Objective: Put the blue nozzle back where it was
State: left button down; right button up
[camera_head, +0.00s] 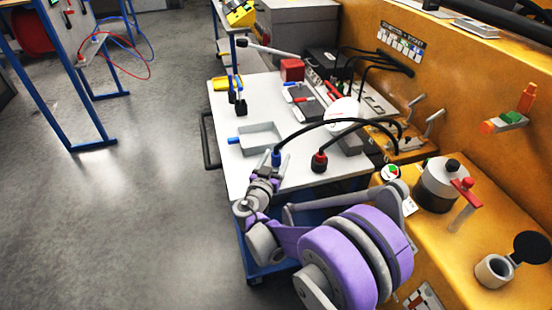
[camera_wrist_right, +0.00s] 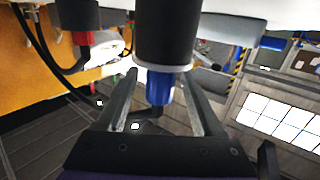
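The blue nozzle (camera_head: 277,158) has a black body with a black hose arching right to the orange machine. In the right wrist view the blue tip (camera_wrist_right: 159,90) shows below a black body with a pale collar. My right gripper (camera_head: 275,168) is at the table's near edge, one finger on each side of the blue tip. In the wrist view gaps show between both fingers (camera_wrist_right: 162,100) and the blue part, so the gripper looks open around it. A red nozzle (camera_head: 319,161) with its own hose stands to the right. My left gripper is not in view.
The white table (camera_head: 236,180) carries a grey tray (camera_head: 261,139), a red box (camera_head: 292,69) and several tools. The orange machine (camera_head: 445,85) bounds the right side, with a black-topped canister (camera_head: 437,190) on its ledge.

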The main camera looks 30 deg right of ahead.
jog(key=shift+r+p, duration=0.4)
jog(key=shift+r, duration=0.1)
jog(key=f+b+v, duration=0.1)
jog(key=v, duration=1.1)
jog(key=s+d+f+n+g+y, duration=0.2)
jog(key=s+f+n+g+y, duration=0.35)
jog(key=s, duration=0.75)
jog(key=s+a+f+n+g+y, duration=0.1)
jog(key=s+a+f+n+y, duration=0.2)
jog(key=s+a+y, duration=0.4)
jog(key=shift+s+a+n, duration=0.45)
jog(key=shift+s+a, duration=0.15)
jog(key=shift+s, duration=0.55)
